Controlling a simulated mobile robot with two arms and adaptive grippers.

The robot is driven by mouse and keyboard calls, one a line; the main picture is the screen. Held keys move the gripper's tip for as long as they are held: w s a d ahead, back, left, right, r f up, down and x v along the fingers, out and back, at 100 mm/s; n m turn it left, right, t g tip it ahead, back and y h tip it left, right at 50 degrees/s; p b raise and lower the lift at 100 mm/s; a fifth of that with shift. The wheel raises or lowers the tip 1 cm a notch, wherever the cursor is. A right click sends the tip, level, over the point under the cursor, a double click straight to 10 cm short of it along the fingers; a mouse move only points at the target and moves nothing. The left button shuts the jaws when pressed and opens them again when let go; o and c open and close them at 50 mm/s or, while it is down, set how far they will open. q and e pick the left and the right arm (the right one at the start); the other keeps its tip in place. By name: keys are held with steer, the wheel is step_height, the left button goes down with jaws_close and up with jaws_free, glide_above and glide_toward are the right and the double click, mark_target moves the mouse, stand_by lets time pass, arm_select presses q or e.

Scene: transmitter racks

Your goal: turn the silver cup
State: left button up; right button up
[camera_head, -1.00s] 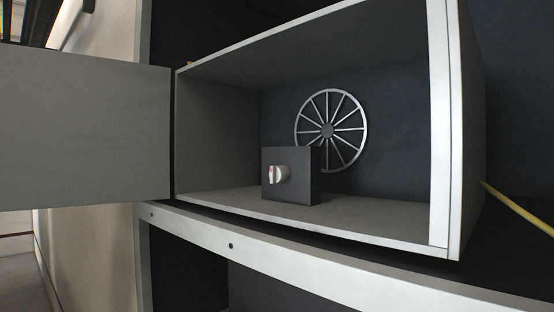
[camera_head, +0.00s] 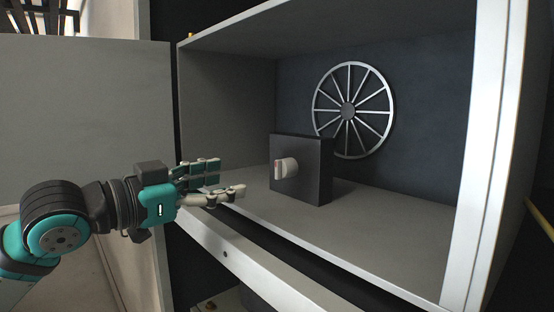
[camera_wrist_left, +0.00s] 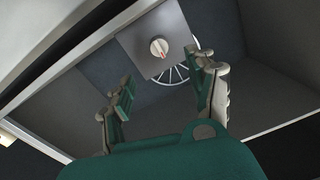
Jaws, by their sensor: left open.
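The silver cup (camera_head: 287,168) is a small light knob on the front face of a dark square box (camera_head: 313,172), which stands on the floor of an open grey cabinet. In the left wrist view the silver cup (camera_wrist_left: 159,48) shows a raised bar and a red mark, on the box (camera_wrist_left: 177,22) beyond the fingers. My left gripper (camera_head: 222,180) is open and empty. It is at the cabinet's front opening, left of the cup and apart from it. It also shows in the left wrist view (camera_wrist_left: 163,90). My right gripper is not seen.
A spoked metal wheel (camera_head: 352,110) is on the cabinet's back wall, behind the box. The open door (camera_head: 80,110) is at the left. A white front rail (camera_head: 262,255) runs below the opening, and a white post (camera_head: 478,150) stands at the right. The cabinet floor (camera_head: 385,235) is bare right of the box.

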mark_target(276, 170)
arm_select(q)
steer(key=p+x, duration=0.4)
steer(key=x, duration=0.7)
steer(key=shift+s+d+r, duration=0.1)
steer(key=shift+d+r, duration=0.05)
steer(key=shift+p+x, duration=0.45)
steer(key=shift+x, duration=0.4)
steer(key=c, duration=1.2)
